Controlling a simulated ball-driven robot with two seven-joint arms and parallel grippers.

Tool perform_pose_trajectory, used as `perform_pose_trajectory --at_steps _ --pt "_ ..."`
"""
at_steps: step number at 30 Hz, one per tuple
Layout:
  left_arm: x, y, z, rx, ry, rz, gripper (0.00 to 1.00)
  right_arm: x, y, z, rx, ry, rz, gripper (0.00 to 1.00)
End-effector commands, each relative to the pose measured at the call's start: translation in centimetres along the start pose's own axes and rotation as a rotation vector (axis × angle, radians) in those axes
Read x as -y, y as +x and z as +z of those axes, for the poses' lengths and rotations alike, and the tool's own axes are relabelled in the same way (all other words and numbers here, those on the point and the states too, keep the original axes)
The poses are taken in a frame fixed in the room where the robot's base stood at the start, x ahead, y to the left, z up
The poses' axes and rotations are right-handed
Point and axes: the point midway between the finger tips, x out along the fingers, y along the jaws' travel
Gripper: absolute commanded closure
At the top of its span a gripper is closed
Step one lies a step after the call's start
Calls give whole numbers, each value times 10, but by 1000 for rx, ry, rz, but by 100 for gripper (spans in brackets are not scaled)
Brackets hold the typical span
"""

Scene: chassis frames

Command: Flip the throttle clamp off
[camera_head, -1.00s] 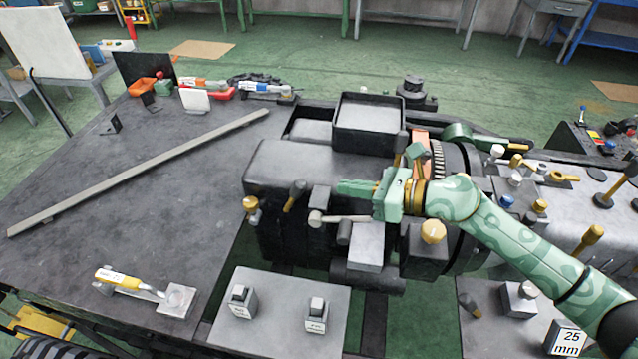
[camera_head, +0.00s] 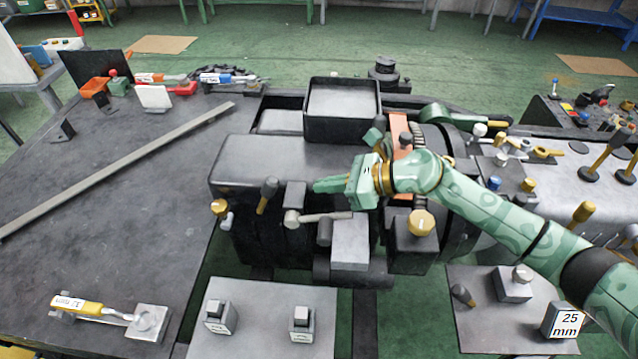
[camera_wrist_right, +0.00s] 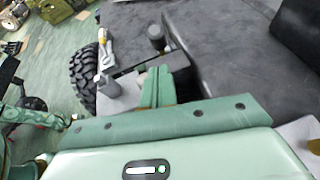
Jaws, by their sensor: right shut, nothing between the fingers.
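I cannot tell for certain which part is the throttle clamp. A dark machine block (camera_head: 250,170) carries a lever (camera_head: 325,216) with a pale round knob at its left end. My right gripper (camera_head: 318,185) is just above and behind this lever in the head view, fingers shut and empty, pointing left. In the right wrist view the shut fingers (camera_wrist_right: 156,88) are beside the dark machine, partly over its parts; I cannot tell whether they touch anything. My left gripper is not in view.
A black-knobbed lever (camera_head: 268,192) stands left of the gripper. A yellow knob (camera_head: 421,222) is below my right forearm. A grey plate (camera_head: 262,340) with two small blocks is in front.

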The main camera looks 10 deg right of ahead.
Motion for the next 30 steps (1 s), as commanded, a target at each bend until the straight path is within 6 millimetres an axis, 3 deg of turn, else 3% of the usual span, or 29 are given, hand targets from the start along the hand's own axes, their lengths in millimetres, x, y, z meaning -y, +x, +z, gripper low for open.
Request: perform_pose_trajectory --at_steps 6,12,18,30 --pt "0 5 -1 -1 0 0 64 0 42 0 1 1 2 100" --pt "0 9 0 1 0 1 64 0 70 0 1 0 1 100" --pt "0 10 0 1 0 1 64 0 80 0 0 0 0 100" --pt "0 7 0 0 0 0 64 0 80 2 -6 -2 -1 100"
